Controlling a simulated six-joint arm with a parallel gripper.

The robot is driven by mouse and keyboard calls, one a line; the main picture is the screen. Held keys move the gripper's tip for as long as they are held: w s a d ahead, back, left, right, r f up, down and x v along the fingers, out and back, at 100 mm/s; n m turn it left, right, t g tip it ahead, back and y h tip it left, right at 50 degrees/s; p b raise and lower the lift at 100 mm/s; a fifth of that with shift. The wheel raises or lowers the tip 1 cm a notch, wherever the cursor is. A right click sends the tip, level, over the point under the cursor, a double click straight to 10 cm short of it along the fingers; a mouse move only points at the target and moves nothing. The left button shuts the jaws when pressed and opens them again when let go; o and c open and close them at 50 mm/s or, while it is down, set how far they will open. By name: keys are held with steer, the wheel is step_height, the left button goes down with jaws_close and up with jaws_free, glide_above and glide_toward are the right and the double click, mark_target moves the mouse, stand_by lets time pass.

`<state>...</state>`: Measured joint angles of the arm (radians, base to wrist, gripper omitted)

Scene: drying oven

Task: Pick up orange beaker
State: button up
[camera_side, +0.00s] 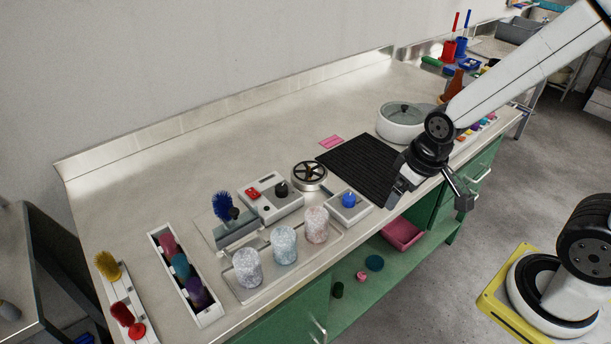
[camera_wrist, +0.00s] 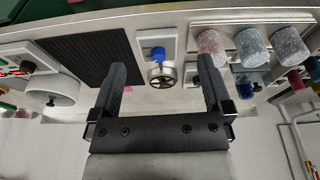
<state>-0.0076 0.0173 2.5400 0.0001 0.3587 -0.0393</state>
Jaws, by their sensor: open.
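Three speckled beakers stand upright in a row on a tray near the bench's front edge. The one nearest my arm, pale orange-pink (camera_side: 316,224), looks like the orange beaker. It also shows upper right in the wrist view (camera_wrist: 210,45). The pale blue beaker (camera_side: 284,245) and grey-lavender beaker (camera_side: 247,268) stand to its left in the side view. My gripper (camera_side: 428,193) is open and empty, by the bench's front edge to the right of the beakers and well apart from them. In the wrist view its two fingers (camera_wrist: 162,72) are spread wide.
A small device with a blue knob (camera_side: 348,200) stands close beside the orange-pink beaker. Behind are a red-switched device (camera_side: 268,200) and a round wheel-topped device (camera_side: 309,174). A black ribbed mat (camera_side: 360,165) lies near my gripper. The bench's back left is clear.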

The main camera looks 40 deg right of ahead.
mark_target(317, 215)
steer(key=w+a+f+n+g, duration=0.1)
steer(key=w+a+f+n, duration=0.1)
steer(key=w+a+n, duration=0.1)
steer(key=w+a+f+n, duration=0.2)
steer(key=w+a+n, duration=0.2)
steer(key=n, duration=0.4)
steer(key=w+a+f+n+g, duration=0.1)
steer(key=w+a+f+n, duration=0.1)
steer(key=w+n, duration=0.4)
steer(key=shift+w+a+f+g, duration=0.1)
steer(key=shift+a+f+g, duration=0.05)
steer(key=shift+a, duration=0.25)
steer(key=shift+a+f+g, duration=0.1)
steer(key=shift+a+g, duration=0.05)
steer(key=shift+a, duration=0.25)
steer(key=shift+f, duration=0.15)
steer(key=shift+f, duration=1.15)
steer(key=shift+f, duration=0.1)
steer(key=shift+w+d+f, duration=0.1)
steer(key=shift+d+f, duration=0.05)
steer(key=shift+f, duration=2.35)
